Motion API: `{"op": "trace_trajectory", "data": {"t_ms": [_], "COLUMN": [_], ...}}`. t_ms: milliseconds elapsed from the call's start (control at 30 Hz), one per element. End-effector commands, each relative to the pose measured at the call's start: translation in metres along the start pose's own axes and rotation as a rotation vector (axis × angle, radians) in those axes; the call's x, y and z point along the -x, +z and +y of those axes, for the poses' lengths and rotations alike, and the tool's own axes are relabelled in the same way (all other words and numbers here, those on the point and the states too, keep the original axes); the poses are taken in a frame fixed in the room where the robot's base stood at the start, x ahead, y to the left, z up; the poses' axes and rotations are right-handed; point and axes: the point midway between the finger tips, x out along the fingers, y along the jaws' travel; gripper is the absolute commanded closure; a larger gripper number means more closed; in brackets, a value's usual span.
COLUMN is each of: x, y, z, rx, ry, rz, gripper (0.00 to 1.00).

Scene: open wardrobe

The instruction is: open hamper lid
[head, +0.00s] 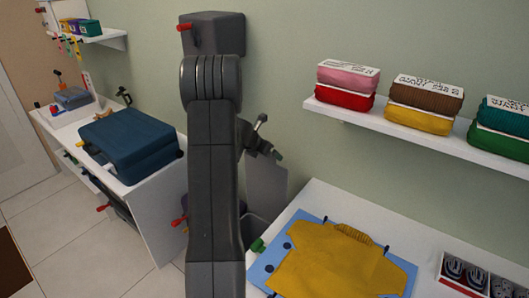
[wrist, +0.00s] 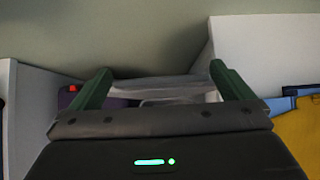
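The hamper (head: 254,222) stands on the floor between the two white units, mostly hidden behind my arm in the head view. A grey panel, which looks like its lid (head: 267,187), stands steeply raised above it. My gripper (head: 270,150) is at the panel's upper edge; I cannot tell whether it touches. In the wrist view my gripper (wrist: 160,72) has its two green fingers spread wide. A pale grey strip (wrist: 165,86) runs across the gap between them, and nothing is clamped. Dark purple stuff (wrist: 122,103) shows below the strip.
A white table (head: 320,196) at the right holds a mustard garment on a blue board (head: 262,274) and a sectioned box (head: 477,277). A wall shelf (head: 400,124) above bears folded clothes. Tiled floor (head: 85,255) is clear there.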

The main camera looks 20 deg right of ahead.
Motion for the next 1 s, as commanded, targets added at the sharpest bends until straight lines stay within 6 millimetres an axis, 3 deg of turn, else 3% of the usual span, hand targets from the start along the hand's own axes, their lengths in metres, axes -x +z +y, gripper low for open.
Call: {"op": "trace_trajectory", "data": {"t_ms": [267, 700, 1000], "x": [0.013, 0.100, 0.135], "y": [0.000, 0.000, 0.000], "z": [0.001, 0.001, 0.000], "rx": [0.000, 0.000, 0.000], "ry": [0.001, 0.003, 0.001], "rz": [0.000, -0.002, -0.001], "gripper": [0.00, 0.00, 0.00]}}
